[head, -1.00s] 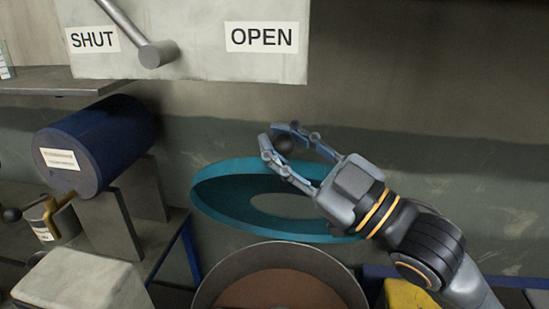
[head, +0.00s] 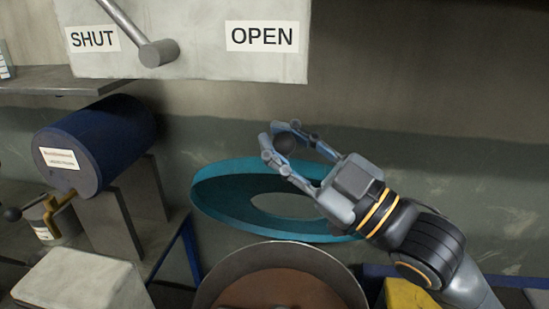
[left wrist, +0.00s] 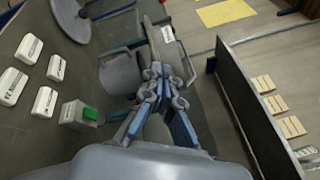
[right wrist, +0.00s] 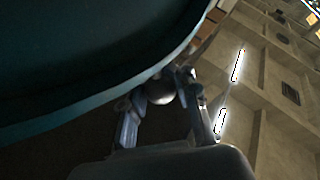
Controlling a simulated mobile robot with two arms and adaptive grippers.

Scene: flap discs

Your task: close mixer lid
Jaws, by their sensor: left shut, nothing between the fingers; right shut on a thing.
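The mixer lid (head: 225,205) is a teal ring with a wide hole, standing raised and tilted behind the mixer bowl (head: 225,285), which holds a brown mass. My right gripper (head: 281,136) is shut on a dark ball knob (head: 285,144) in front of the lid's upper edge. In the right wrist view the knob (right wrist: 160,92) sits between the fingers, close beside the teal lid (right wrist: 95,85). How the knob joins the lid is hidden. My left gripper (left wrist: 157,72) is shut and empty in the left wrist view, away from the mixer.
A blue drum (head: 100,145) lies on supports at left. A pale block (head: 80,285) stands at front left. A yellow object (head: 410,295) is right of the bowl.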

